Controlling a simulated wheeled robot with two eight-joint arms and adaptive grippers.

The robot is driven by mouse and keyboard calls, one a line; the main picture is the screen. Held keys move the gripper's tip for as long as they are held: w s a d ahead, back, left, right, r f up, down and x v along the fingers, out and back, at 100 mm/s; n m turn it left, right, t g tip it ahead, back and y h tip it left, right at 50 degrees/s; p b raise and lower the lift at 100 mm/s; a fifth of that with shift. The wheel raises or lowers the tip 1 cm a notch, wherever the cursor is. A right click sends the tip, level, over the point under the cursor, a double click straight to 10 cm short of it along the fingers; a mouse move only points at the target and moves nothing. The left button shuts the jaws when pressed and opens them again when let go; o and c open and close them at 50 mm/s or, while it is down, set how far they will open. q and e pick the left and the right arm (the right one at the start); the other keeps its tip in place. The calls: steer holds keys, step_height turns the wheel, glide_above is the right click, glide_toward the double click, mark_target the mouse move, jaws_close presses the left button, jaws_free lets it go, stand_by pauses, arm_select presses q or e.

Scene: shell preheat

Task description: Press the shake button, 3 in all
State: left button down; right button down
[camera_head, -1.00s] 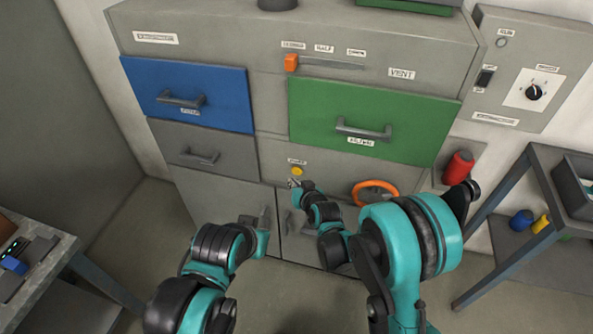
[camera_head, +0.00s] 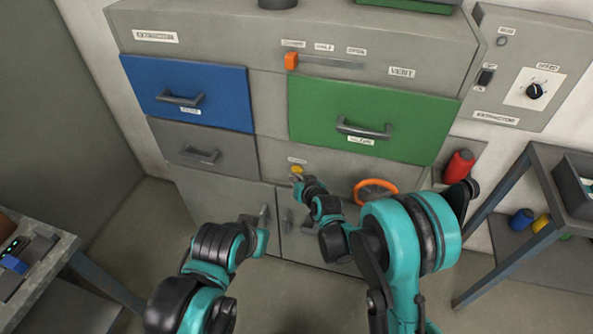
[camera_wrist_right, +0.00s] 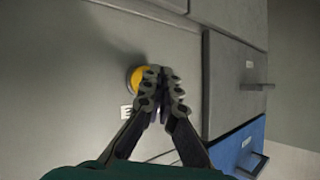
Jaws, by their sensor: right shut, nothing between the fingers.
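The round yellow button (camera_head: 297,169) sits on the grey cabinet front below the green drawer, under a small label too blurred to read. My right gripper (camera_head: 296,178) is shut and empty, with its fingertips right at the button. In the right wrist view the closed fingertips (camera_wrist_right: 164,73) cover one side of the yellow button (camera_wrist_right: 135,78); whether they touch it or how far it is pushed in, I cannot tell. My left gripper (camera_head: 263,218) is in front of the lower cabinet doors, its fingers too small and dark to read.
An orange ring handwheel (camera_head: 376,187) is to the right of the button. The green drawer (camera_head: 400,112), blue drawer (camera_head: 220,90) and grey drawer (camera_head: 230,148) have bar handles. An orange-tipped vent lever (camera_head: 291,61) is above. A side table (camera_head: 546,160) stands at right.

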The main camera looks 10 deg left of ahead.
steer(key=shift+w, duration=0.1)
stand_by(0.7)
steer(key=shift+w, duration=0.3)
steer(key=shift+w, duration=0.45)
stand_by(0.6)
steer(key=shift+s, duration=0.1)
steer(key=shift+s+b, duration=0.4)
steer(key=shift+s, duration=0.35)
steer(key=shift+s, duration=0.1)
steer(key=s, duration=0.4)
steer(key=shift+s+a, duration=0.1)
steer(key=shift+s, duration=0.3)
